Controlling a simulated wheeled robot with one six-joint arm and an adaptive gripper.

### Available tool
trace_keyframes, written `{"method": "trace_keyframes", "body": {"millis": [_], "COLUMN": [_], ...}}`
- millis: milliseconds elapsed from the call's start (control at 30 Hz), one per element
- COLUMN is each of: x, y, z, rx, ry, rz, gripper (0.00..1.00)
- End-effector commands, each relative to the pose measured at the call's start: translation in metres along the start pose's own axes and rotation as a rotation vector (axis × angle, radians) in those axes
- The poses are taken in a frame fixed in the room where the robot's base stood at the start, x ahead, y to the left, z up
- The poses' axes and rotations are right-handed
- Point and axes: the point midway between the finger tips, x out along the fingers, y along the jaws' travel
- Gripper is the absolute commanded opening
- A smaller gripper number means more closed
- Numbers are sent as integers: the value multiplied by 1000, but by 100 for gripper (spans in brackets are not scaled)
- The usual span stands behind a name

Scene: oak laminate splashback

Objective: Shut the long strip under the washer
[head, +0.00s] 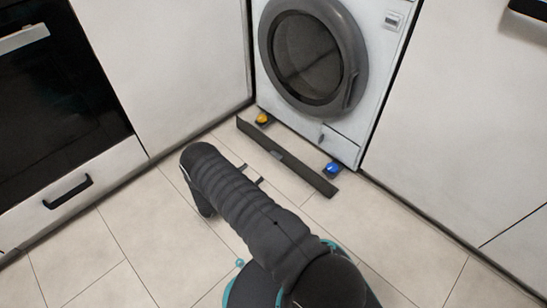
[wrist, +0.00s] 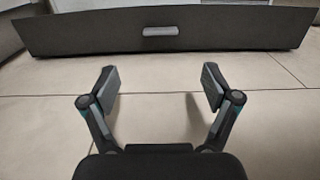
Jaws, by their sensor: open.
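The long dark strip (head: 285,158) stands out from the foot of the white washer (head: 335,125), lying along the floor in front of it. In the wrist view the strip (wrist: 90,35) spans nearly the full width, with a small grey handle (wrist: 162,32) at its middle. My gripper (wrist: 159,82) is open and empty, low over the tiles, facing the strip with floor showing between them. In the head view my arm hides part of the floor, and the gripper's fingertips (head: 255,174) only just show beyond it, short of the strip.
A yellow knob-like piece (head: 263,118) and a blue one (head: 332,168) sit between strip and washer. White cabinet fronts stand on both sides, with an oven (head: 55,95) and a drawer handle (head: 68,191) at left. The tiled floor (head: 415,225) at right is clear.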

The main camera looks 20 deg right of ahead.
Motion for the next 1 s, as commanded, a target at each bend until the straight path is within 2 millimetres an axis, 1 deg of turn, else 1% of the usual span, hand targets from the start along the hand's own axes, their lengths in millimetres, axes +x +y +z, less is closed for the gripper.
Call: {"method": "trace_keyframes", "body": {"millis": [400, 600, 800, 1000], "x": [76, 107, 124, 128], "y": [-2, -2, -1, -1], "z": [0, 0, 0, 1], "rx": [1, 2, 1, 1], "ry": [1, 0, 1, 1], "rz": [-7, -5, -3, -2], "gripper": [88, 88, 88, 88]}}
